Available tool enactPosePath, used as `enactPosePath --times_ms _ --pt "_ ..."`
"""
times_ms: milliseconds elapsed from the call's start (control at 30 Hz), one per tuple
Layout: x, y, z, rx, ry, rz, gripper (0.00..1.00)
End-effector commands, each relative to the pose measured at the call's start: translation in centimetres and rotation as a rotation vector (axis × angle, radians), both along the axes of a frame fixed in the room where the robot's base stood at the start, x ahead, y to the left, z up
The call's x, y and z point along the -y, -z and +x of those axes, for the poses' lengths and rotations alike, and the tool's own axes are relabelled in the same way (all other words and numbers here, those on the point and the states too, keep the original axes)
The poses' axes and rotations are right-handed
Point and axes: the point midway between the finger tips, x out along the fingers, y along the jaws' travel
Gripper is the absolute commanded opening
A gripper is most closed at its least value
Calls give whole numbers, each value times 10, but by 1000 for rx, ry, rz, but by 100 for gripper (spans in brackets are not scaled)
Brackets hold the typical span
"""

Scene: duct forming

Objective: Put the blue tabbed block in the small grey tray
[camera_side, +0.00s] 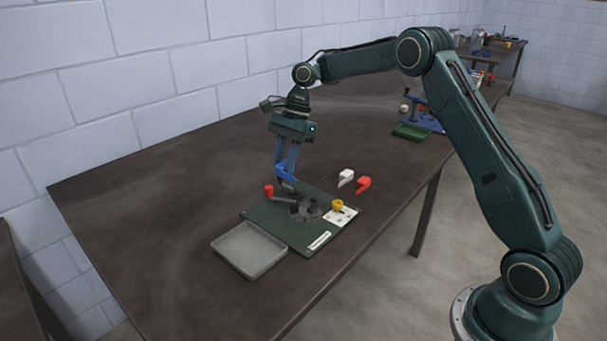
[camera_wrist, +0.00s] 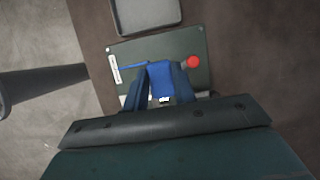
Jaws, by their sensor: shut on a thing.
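The blue tabbed block (camera_side: 285,173) is between the fingers of my gripper (camera_side: 286,165), which is shut on it. It is held above the back part of the green board, and I cannot tell from the side view how high. In the wrist view the block (camera_wrist: 160,80) shows between the fingertips (camera_wrist: 150,92), with a thin blue strip reaching left. The small grey tray (camera_side: 249,250) lies on the table at the front left of the green board and looks empty. In the wrist view the tray (camera_wrist: 118,18) is at the top edge, partly cut off.
The green board (camera_side: 275,226) carries a dark fixture (camera_side: 306,208), a red-knobbed handle (camera_side: 269,190) and a yellow knob (camera_side: 337,205). White (camera_side: 346,177) and red (camera_side: 364,184) pieces lie behind it. A green tray (camera_side: 411,132) stands farther back. The table left of the board is clear.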

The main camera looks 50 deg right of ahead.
Motion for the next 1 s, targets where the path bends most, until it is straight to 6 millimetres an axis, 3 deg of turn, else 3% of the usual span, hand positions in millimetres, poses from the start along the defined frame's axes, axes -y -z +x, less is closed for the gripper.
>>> enactPosePath --times_ms 33,300,500,767,1000 --pt "-18 -8 3 4 -7 -1 4" --pt "-101 -44 5 3 1 0 4" --pt "-139 -60 1 0 7 3 4" --pt "-151 -65 -1 -2 12 5 4" --pt "-151 -57 -1 -3 12 8 4"
